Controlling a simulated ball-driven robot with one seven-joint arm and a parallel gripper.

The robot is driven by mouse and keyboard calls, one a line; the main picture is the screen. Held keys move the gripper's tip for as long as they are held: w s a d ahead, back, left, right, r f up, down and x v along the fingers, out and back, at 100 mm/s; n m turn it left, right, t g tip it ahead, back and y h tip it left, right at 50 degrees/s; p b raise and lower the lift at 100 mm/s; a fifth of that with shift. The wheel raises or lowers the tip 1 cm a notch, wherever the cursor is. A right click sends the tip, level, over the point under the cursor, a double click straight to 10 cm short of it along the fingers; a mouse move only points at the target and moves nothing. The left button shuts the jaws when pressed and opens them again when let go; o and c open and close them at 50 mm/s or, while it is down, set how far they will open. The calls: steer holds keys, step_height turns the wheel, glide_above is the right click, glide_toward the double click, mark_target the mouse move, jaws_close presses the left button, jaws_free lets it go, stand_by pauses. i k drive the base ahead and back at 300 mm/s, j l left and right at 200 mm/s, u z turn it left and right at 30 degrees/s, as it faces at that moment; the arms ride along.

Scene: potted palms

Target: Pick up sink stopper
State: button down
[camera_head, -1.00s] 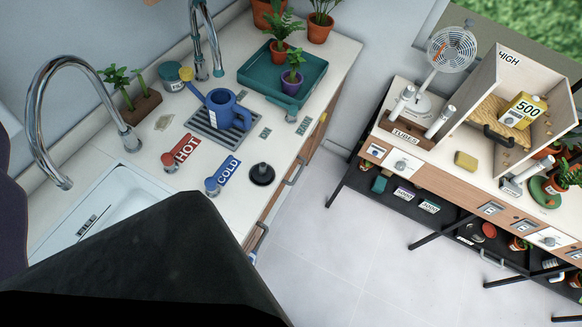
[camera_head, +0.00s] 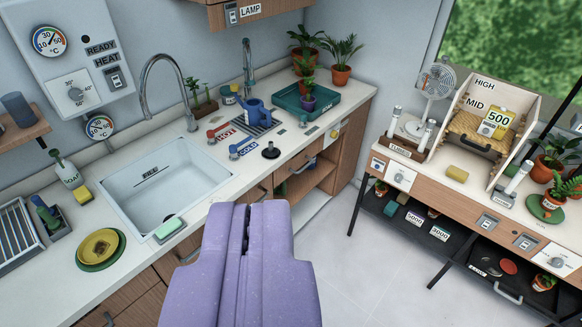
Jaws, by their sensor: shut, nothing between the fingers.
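The sink stopper (camera_head: 271,152) is a black disc with an upright knob. It sits on the white counter right of the sink (camera_head: 165,180), near the front edge, beside the blue COLD tap label (camera_head: 247,149). My gripper (camera_head: 247,207) is purple and shows at the bottom centre of the view. Its fingers are together with only a thin dark slit between them, and it holds nothing. It is in front of the counter, below the stopper in the picture and apart from it.
A blue watering can (camera_head: 253,112) and teal plant tray (camera_head: 306,101) stand behind the stopper. A bench (camera_head: 452,184) with a fan and boxes stands right. Grey floor (camera_head: 345,245) between is clear.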

mark_target(271, 152)
steer(key=i+l, duration=0.2)
steer(key=i, duration=0.3)
steer(key=i+l+u, duration=0.1)
steer(key=i, duration=0.45)
steer(key=i+l+u, duration=0.1)
steer(key=i+l, duration=0.15)
steer(key=i, duration=0.25)
steer(key=i+l, duration=0.25)
steer(key=i, duration=0.25)
steer(key=i+l+u, duration=0.1)
steer(key=i+l, duration=0.2)
steer(key=i, duration=0.2)
steer(key=i+l, duration=0.3)
steer(key=i, duration=0.2)
steer(key=i+j+u, duration=0.05)
